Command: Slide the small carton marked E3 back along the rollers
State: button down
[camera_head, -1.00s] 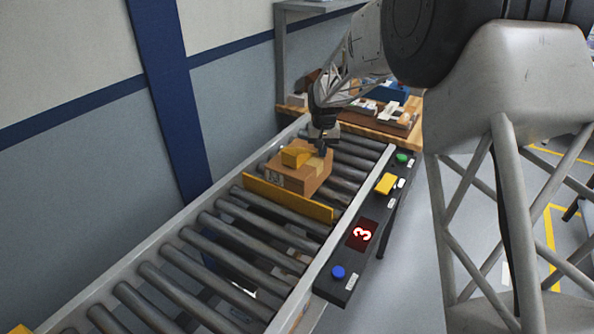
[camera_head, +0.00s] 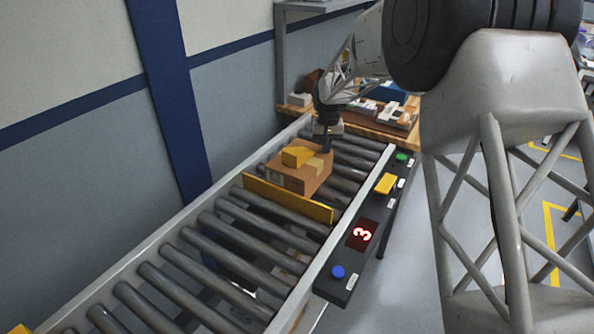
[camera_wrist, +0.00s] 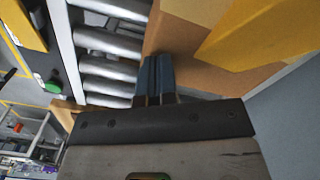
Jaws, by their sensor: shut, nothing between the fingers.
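A small brown carton (camera_head: 312,182) sits on the rollers (camera_head: 225,235), against or close behind a yellow stop bar (camera_head: 290,199). Its front face has a pale label too small to read surely as E3. A yellow block (camera_head: 297,156) lies on top. My gripper (camera_head: 327,147) is at the carton's far side, low and near its back edge. In the wrist view my gripper's dark blue fingers (camera_wrist: 155,75) are together and empty, beside the carton (camera_wrist: 180,45); I cannot tell whether they touch it. The yellow block (camera_wrist: 265,35) fills the upper right there.
Behind the rollers is a wooden bench (camera_head: 385,135) with parts. Rollers in front of the bar are clear.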

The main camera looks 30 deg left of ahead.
jog(key=shift+w, duration=0.25)
jog(key=shift+w, duration=1.45)
jog(key=shift+w, duration=1.05)
jog(key=shift+w, duration=0.3)
jog(key=shift+w, duration=0.4)
jog(key=shift+w, duration=0.35)
jog(key=shift+w+d, duration=0.1)
jog(key=shift+w, duration=0.6)
jog(key=shift+w, duration=0.35)
